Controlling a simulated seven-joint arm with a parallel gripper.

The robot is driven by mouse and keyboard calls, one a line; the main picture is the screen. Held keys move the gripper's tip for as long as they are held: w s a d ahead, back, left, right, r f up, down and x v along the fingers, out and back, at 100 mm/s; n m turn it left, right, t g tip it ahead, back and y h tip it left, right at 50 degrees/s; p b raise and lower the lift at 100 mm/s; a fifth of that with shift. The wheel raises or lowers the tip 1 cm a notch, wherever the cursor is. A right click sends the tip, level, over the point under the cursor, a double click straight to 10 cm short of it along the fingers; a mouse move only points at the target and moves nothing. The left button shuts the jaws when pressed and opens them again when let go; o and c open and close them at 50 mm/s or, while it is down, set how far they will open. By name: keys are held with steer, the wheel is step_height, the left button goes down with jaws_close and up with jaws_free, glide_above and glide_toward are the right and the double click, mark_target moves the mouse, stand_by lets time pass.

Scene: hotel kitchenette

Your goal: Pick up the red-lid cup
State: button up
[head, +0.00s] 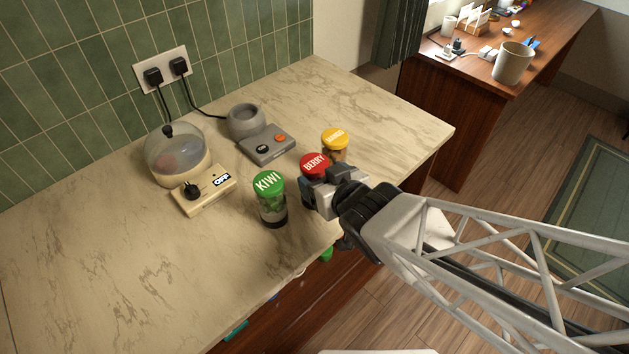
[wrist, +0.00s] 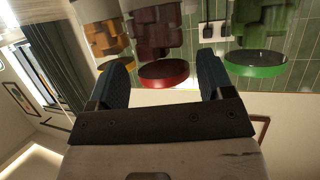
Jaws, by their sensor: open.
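The red-lid cup, labelled BERRY (head: 314,164), stands on the counter between a green-lid KIWI cup (head: 269,183) and a yellow-lid cup (head: 335,138). My gripper (head: 318,190) is at the red-lid cup's near side and hides most of its body in the head view. In the wrist view, which is upside down, the red-lid cup (wrist: 165,74) shows between the two open fingers of my gripper (wrist: 164,60). Its body is see-through with dark red chunks. The green-lid cup (wrist: 256,64) is right of the fingers there, and the yellow-lid cup (wrist: 103,42) is left.
A grey appliance (head: 267,144) with a round bowl and a domed cream appliance (head: 178,160) stand behind the cups, plugged into a wall socket (head: 161,69). The counter (head: 110,240) is bare at the left. Its front edge runs just below the cups.

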mark_target(314, 161)
steer(key=shift+x, duration=2)
steer(key=shift+c, duration=0.5)
steer(key=c, duration=0.8)
steer(key=shift+r, duration=0.2)
steer(key=shift+r, duration=1.25)
steer(key=s+d+r, duration=0.1)
steer(key=s+d, duration=0.2)
steer(key=s, duration=0.4)
steer(key=s+d+r, duration=0.1)
steer(key=s+d, duration=0.2)
steer(key=s, duration=0.4)
steer(key=shift+s, duration=0.2)
steer(key=shift+s+d, duration=0.15)
steer(key=shift+d, duration=0.05)
